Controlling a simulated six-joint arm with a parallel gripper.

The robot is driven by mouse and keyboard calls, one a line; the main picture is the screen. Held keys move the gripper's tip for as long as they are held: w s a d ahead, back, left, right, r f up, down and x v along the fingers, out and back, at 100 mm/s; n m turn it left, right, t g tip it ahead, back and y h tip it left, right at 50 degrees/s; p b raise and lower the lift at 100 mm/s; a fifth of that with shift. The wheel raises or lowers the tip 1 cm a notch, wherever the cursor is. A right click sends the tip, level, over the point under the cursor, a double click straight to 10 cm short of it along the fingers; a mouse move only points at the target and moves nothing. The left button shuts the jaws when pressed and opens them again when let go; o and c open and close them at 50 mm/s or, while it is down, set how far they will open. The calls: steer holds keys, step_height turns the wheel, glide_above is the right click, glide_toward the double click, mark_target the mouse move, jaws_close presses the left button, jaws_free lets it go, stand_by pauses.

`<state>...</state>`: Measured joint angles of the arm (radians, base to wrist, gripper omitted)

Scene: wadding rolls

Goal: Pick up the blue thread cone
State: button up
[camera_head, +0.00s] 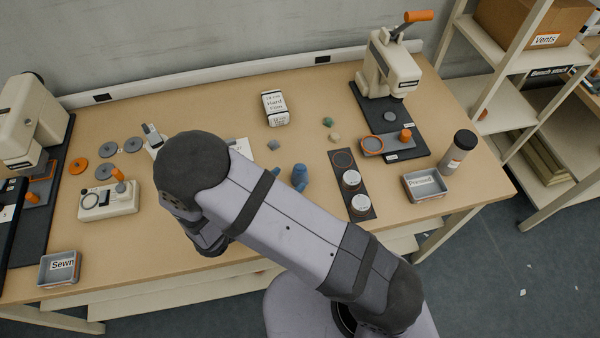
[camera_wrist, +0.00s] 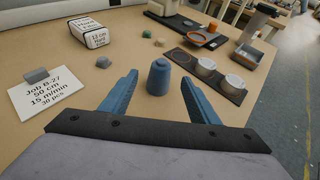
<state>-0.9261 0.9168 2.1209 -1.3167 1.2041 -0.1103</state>
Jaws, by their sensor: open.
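The blue thread cone (camera_wrist: 158,76) stands upright on the table, near the middle of the wrist view. It also shows in the head view (camera_head: 299,172), just beyond my arm. My gripper (camera_wrist: 161,78) is open and empty, with one blue finger on each side of the cone in the picture. There is a visible gap between the cone and each finger. The cone appears at or slightly beyond the fingertips; the exact depth is hard to tell. In the head view my arm hides most of the gripper.
A dark strip (camera_head: 343,180) with white-topped round pieces lies right of the cone. A job card (camera_wrist: 47,97) with a grey clip lies left. A white labelled box (camera_head: 275,108) and small green and beige lumps lie behind. A grey tray (camera_head: 428,185) and a bottle (camera_head: 457,150) stand farther right.

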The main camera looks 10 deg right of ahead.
mark_target(296, 174)
steer(key=shift+p+x, duration=1.1)
steer(key=shift+x, duration=1.3)
steer(key=shift+w+d+f, duration=0.15)
steer(key=shift+d, duration=0.2)
steer(key=c, duration=1.2)
